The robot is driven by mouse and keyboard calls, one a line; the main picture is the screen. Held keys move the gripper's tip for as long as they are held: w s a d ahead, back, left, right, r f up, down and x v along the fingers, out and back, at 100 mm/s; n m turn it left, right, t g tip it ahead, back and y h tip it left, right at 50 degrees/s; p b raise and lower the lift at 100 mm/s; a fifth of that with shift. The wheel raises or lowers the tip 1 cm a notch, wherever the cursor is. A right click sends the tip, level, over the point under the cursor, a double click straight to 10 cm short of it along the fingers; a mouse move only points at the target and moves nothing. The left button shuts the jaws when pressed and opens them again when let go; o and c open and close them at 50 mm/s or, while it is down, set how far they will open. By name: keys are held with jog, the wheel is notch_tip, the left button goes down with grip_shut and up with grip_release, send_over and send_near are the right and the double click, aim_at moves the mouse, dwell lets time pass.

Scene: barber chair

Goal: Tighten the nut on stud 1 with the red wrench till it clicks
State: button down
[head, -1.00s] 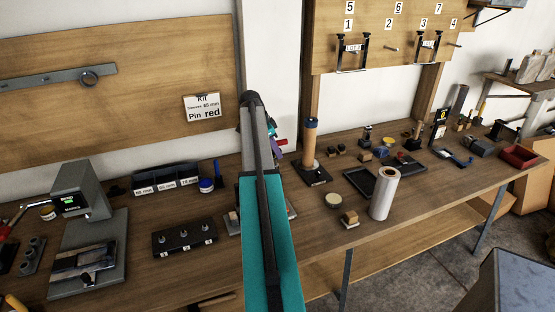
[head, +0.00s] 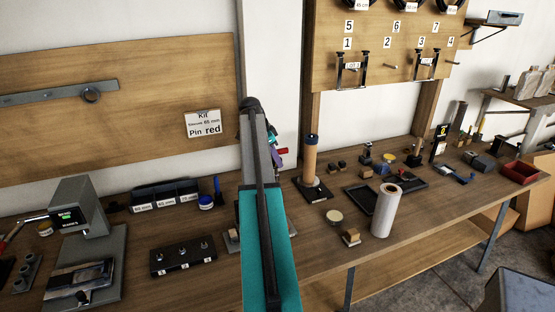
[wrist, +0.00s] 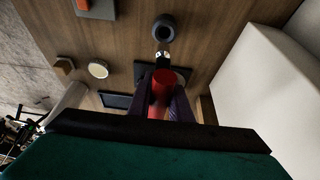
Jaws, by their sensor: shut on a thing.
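My gripper (head: 277,154) is held above the bench, mostly hidden behind my own arm in the head view. A bit of red (head: 283,151) shows beside the gripper in the head view. A dark block with three studs and nuts (head: 183,256) lies on the bench, left of my arm and apart from the gripper. Its number labels are too small to read surely.
A grey press-like device (head: 78,215) stands left of the stud block, with labelled bins (head: 165,195) behind. Right of my arm are an upright orange-brown post (head: 310,158), a white roll (head: 386,210) and a black tray (head: 361,198). Bare bench lies around the stud block.

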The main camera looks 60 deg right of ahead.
jog(key=w+a+r+n+t, duration=0.1)
jog(key=w+a+n, duration=0.4)
jog(key=a, duration=0.6)
jog(key=w+a+r+n+t, duration=0.1)
jog(key=w+a+n+t, duration=0.15)
jog(key=w+a, duration=0.65)
jog(key=w+a+r+n+t, duration=0.1)
jog(key=w+a+n, duration=0.35)
jog(key=a, duration=0.75)
jog(key=a+r+n+t+y, duration=0.1)
jog(key=a+n, duration=0.5)
jog(key=a, duration=1.2)
jog(key=s+a+r+n+t+y, duration=0.1)
jog(key=a+n, duration=0.6)
jog(key=a, duration=1.1)
jog(key=shift+a+t+y, duration=0.2)
jog(key=shift+t+y, duration=0.15)
jog(key=shift+y, duration=0.45)
